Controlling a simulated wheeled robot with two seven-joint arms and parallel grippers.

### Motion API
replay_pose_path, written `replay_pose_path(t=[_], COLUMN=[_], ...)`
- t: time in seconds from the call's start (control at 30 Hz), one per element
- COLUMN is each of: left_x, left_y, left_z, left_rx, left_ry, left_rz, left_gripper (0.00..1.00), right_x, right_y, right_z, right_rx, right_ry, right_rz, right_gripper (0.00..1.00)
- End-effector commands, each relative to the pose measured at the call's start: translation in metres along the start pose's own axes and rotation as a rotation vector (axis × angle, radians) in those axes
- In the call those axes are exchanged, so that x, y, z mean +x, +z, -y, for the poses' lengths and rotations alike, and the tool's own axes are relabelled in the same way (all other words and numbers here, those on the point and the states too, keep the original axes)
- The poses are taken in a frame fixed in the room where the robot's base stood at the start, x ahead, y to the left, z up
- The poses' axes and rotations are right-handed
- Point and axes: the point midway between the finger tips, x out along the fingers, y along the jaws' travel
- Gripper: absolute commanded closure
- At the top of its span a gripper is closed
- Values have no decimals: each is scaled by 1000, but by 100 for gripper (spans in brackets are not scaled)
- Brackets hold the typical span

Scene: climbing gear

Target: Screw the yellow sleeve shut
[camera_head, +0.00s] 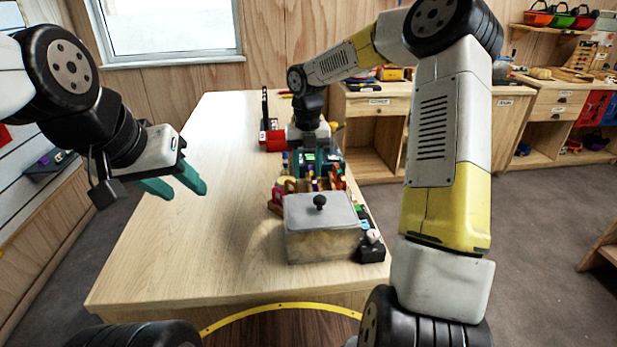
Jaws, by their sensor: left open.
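My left gripper (178,186) is open and empty above the left side of the table, its teal fingers pointing right. My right gripper (308,172) points down over a cluster of small coloured climbing pieces (338,179) behind a lidded box. Its fingers are partly hidden among the pieces, and I cannot tell whether they are open or shut or hold anything. Several bits of yellow show in and near the cluster, but they are too small to tell which is the yellow sleeve or whether it is screwed shut.
The box (320,247) has a grey lid with a black knob. A small black item with a white top (372,245) stands to its right. Red gear (272,140) lies farther back. The table's left half (190,240) is clear. Shelves (555,105) stand at the right.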

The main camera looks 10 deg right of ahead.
Motion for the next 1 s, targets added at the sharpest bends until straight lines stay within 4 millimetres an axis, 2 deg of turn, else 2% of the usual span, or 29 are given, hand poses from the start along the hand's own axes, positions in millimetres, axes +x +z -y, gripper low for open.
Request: replay_pose_path(t=[0.73,1.0], left_x=[0,0], left_y=[0,0], left_z=[0,0], left_rx=[0,0], left_ry=[0,0], left_rz=[0,0], left_gripper=[58,58], right_x=[25,28], right_y=[-1,0], right_z=[-2,-1], right_rx=[-3,-2], right_ry=[2,2], right_rz=[-2,-1], right_gripper=[60,60])
